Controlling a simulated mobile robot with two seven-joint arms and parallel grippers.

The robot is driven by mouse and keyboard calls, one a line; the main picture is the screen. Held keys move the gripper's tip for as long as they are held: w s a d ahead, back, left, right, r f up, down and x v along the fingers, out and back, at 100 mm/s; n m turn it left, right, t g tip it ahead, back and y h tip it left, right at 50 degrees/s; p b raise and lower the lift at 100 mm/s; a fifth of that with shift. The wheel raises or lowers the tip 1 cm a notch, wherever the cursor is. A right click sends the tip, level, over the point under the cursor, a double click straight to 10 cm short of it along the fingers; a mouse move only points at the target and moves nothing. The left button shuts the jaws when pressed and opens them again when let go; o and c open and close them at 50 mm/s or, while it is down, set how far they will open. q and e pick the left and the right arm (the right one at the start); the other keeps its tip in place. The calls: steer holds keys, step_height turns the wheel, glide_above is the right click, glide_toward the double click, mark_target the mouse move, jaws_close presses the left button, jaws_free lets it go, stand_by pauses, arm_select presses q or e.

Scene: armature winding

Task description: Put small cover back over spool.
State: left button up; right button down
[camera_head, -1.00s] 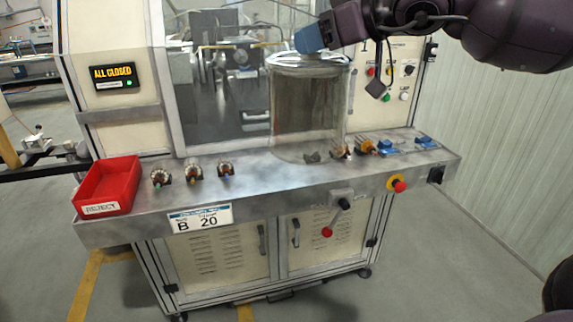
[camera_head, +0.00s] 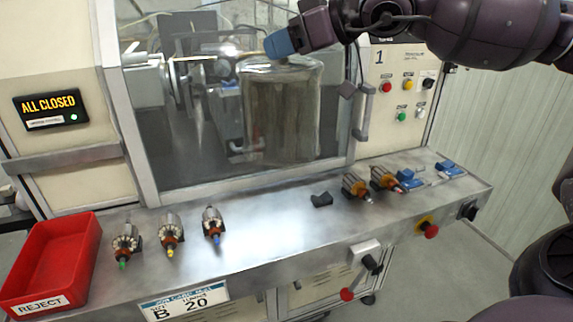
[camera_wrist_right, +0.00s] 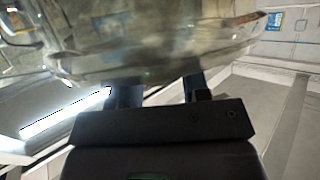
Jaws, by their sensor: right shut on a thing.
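The small cover (camera_head: 284,115) is a clear, smoky cylinder, upright in the head view in front of the machine window. My right gripper (camera_head: 279,46), with blue fingertips, is shut on its top and holds it above the back of the bench. In the right wrist view the cover (camera_wrist_right: 150,45) fills the top of the picture, beyond the two fingers (camera_wrist_right: 158,92). I cannot make out the spool; the view through the cover is dark and blurred. My left gripper is not in view.
A steel bench (camera_head: 270,230) carries a red reject bin (camera_head: 48,265), several armatures (camera_head: 170,232), a small black block (camera_head: 321,199) and blue pieces (camera_head: 409,180). Behind are the machine's window frame (camera_head: 135,120), door handle (camera_head: 366,100) and button panel (camera_head: 405,90). The bench middle is clear.

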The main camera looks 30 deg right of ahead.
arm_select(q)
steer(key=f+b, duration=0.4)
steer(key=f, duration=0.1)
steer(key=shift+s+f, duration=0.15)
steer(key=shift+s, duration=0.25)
arm_select(e)
step_height(320, 180, down, 19)
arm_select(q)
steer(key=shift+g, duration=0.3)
arm_select(e)
steer(key=shift+s+r, duration=0.1)
steer(key=c, duration=0.6)
jaws_free()
steer(key=shift+b, duration=0.3)
